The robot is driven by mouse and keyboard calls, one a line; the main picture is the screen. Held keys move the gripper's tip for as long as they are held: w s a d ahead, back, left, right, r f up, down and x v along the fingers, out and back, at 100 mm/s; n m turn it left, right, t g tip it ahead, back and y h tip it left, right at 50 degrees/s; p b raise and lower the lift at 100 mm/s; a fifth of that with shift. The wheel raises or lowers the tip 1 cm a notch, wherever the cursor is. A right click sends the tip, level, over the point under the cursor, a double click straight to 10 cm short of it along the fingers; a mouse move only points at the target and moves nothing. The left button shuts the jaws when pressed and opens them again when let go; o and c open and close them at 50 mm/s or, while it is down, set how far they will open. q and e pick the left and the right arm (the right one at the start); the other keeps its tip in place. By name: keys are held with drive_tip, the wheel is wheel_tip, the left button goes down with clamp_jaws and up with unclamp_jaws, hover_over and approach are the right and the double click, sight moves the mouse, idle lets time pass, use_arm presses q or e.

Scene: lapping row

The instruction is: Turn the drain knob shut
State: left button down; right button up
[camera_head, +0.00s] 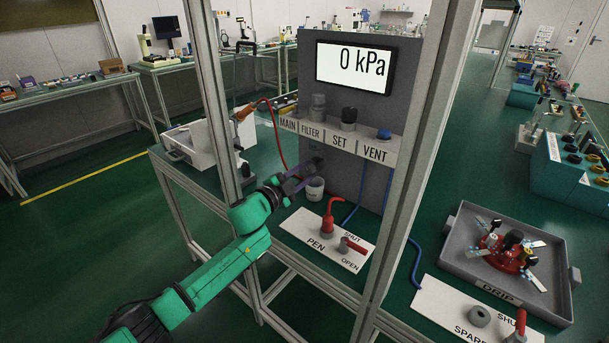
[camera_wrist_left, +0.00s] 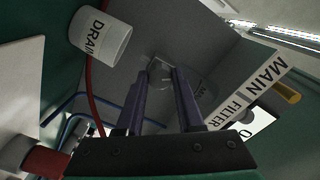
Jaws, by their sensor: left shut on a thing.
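My left gripper (camera_head: 312,170) reaches in from the left to the lower left part of the grey panel, below the MAIN and FILTER labels. In the left wrist view its two dark fingers (camera_wrist_left: 160,75) are shut on a small pale piece, the drain knob (camera_wrist_left: 158,66), beside a dim clear bowl (camera_wrist_left: 197,82). The fingers hide much of the knob, and I cannot tell how far it is turned. A white cup (camera_head: 315,189) stands just below the fingers; in the left wrist view the cup (camera_wrist_left: 100,38) reads DRAIN. My right gripper is not in view.
The grey panel (camera_head: 347,115) carries a 0 kPa display (camera_head: 353,66). A metal frame post (camera_head: 415,160) stands to its right. The PEN plate (camera_head: 300,229) with red handles lies in front. A red hose (camera_head: 276,135) hangs close left of the gripper. A drip tray (camera_head: 455,243) sits right.

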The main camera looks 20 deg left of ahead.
use_arm(q)
drive_tip(key=m+b, duration=0.1)
drive_tip(key=m, duration=0.3)
drive_tip(key=shift+f+m, duration=0.1)
drive_tip(key=shift+m, duration=0.2)
drive_tip(key=shift+m+b, duration=0.4)
drive_tip(key=shift+m, duration=1)
drive_tip(key=c, duration=0.5)
unclamp_jaws()
drive_tip(key=b+v, duration=0.1)
drive_tip(key=v, duration=1.3)
drive_tip(key=shift+s, duration=0.3)
